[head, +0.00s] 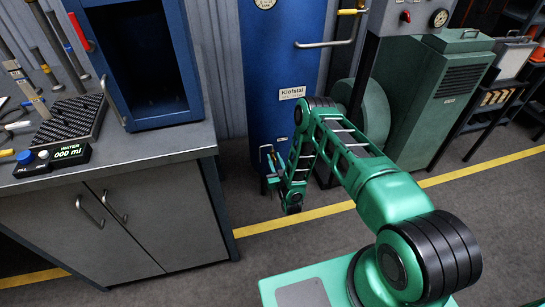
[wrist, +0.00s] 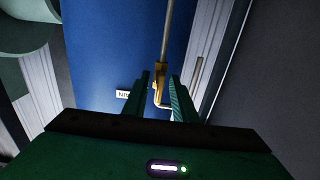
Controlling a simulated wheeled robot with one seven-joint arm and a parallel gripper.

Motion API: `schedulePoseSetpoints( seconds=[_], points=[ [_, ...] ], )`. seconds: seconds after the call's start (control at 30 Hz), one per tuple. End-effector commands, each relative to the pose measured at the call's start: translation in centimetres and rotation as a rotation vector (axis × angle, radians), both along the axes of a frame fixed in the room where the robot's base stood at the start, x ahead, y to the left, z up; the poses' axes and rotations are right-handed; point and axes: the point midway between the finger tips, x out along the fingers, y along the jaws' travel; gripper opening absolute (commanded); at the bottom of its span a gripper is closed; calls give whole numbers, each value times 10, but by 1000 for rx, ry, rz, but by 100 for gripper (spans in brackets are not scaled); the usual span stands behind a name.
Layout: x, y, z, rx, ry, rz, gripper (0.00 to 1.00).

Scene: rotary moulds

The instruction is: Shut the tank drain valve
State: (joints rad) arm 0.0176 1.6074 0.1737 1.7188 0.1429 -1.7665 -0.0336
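The blue tank (head: 281,60) stands behind the counter's right end, with a white name label (head: 292,93); its blue wall (wrist: 105,55) fills much of the wrist view. A brass valve fitting (wrist: 161,71) with a bent lower end hangs on a thin grey pipe (wrist: 167,30) in the wrist view. My gripper (head: 269,165) is low in front of the tank, partly hidden by my own arm. In the wrist view my gripper (wrist: 160,77) is open, its two fingers spread on either side of the brass fitting, with gaps showing. I cannot tell the valve handle's position.
A grey counter (head: 150,150) with cabinet doors stands left of the gripper. A pipe with a yellow valve handle (head: 350,12) is higher up by the tank. A green machine (head: 440,95) stands to the right. The floor (head: 480,215) is clear at right, with a yellow line.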

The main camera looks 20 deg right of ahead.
Motion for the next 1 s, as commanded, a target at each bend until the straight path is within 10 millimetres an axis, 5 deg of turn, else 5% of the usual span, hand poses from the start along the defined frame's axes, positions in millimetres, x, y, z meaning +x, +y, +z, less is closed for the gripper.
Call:
schedulePoseSetpoints(
  seconds=[0.2, 0.57, 0.7, 1.0],
  points=[
    [23, -1, 0, 0, -1, -1, 25],
    [28, -1, 0, 0, 1, -1, 25],
    [27, -1, 0, 0, 0, -2, 0],
    [27, -1, 0, 11, 0, -2, 0]
  ],
)
